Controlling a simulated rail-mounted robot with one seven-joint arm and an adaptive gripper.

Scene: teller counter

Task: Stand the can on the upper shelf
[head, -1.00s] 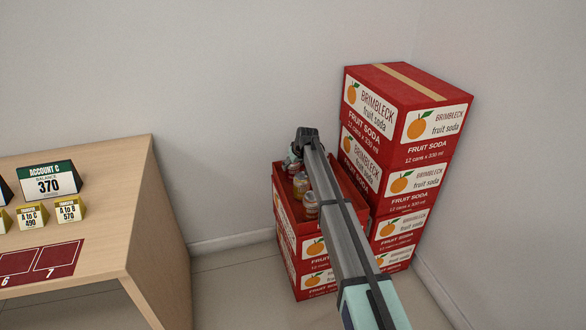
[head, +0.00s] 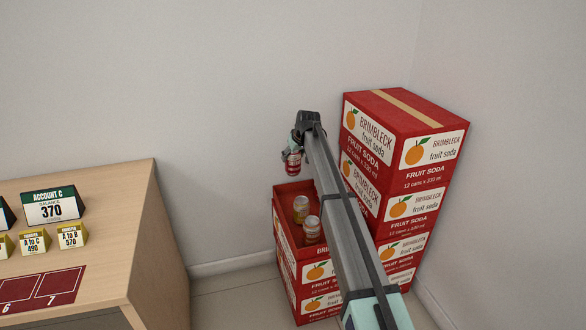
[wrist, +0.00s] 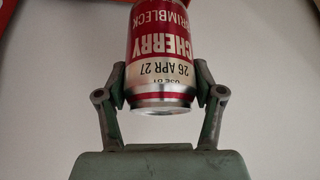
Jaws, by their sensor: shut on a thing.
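The can (head: 293,163) is red and white with a silver end. In the wrist view the can (wrist: 161,48) reads "CHERRY", "BRIMBLECK" and "26 APR 27", upside down in that picture. My gripper (head: 297,147) is shut on it, one finger on each side. In the head view the can hangs in the air above the back of the open soda box (head: 284,228), clear of its rim. My gripper also shows in the wrist view (wrist: 160,88). No upper shelf shows in any view.
Other cans (head: 301,208) stand in the open box; my arm hides part of it. A taller stack of soda boxes (head: 405,150) is close on the right. A wooden counter (head: 105,195) with signs (head: 53,206) is at left. Bare wall is behind.

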